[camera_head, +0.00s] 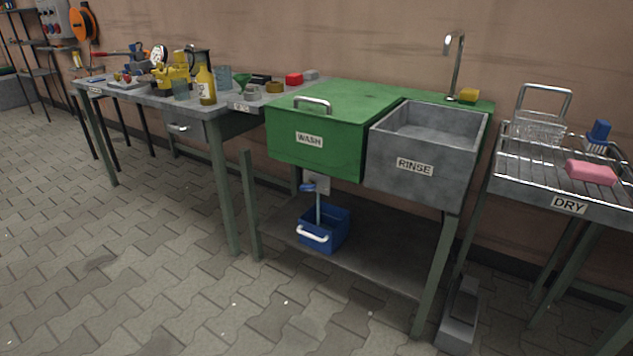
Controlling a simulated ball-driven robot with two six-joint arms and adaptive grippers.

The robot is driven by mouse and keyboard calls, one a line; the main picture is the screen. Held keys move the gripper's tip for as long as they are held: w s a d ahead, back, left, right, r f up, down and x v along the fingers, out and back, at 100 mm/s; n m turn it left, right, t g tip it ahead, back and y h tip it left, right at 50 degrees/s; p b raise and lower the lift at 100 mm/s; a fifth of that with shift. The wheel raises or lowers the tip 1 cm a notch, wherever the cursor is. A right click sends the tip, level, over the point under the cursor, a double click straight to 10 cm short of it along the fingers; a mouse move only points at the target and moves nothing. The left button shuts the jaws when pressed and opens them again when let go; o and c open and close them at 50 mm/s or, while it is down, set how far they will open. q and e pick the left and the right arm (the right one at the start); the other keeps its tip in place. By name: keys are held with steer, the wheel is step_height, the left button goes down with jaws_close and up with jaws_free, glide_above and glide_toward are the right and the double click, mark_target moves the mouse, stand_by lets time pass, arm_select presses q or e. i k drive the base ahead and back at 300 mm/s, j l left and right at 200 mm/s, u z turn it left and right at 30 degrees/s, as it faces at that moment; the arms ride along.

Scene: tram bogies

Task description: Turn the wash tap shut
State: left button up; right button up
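The wash basin (285,150) is green, with a closed lid, a pale handle and a WASH label. Under it a small tap with a blue lever (307,187) sits in front of a grey plate. A thin pale-blue vertical streak (318,208) runs from the tap down to a blue bin (338,226) with a white handle on the lower shelf. It looks like water, but it is too small to be sure. Neither of my grippers is in view.
The grey RINSE basin (411,176) stands right of the wash basin, with a tall spout (457,70) behind it. A DRY rack (540,178) holds a pink sponge (591,172). A cluttered bench (135,95) stands left. The paved floor (130,270) in front is clear.

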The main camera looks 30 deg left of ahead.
mark_target(311, 186)
steer(key=j, duration=0.5)
steer(key=i+j+u, duration=0.1)
steer(key=j, duration=0.4)
steer(key=i+j, duration=0.1)
steer(key=j, duration=0.4)
steer(key=i+j+u, duration=0.15)
steer(key=j, duration=0.35)
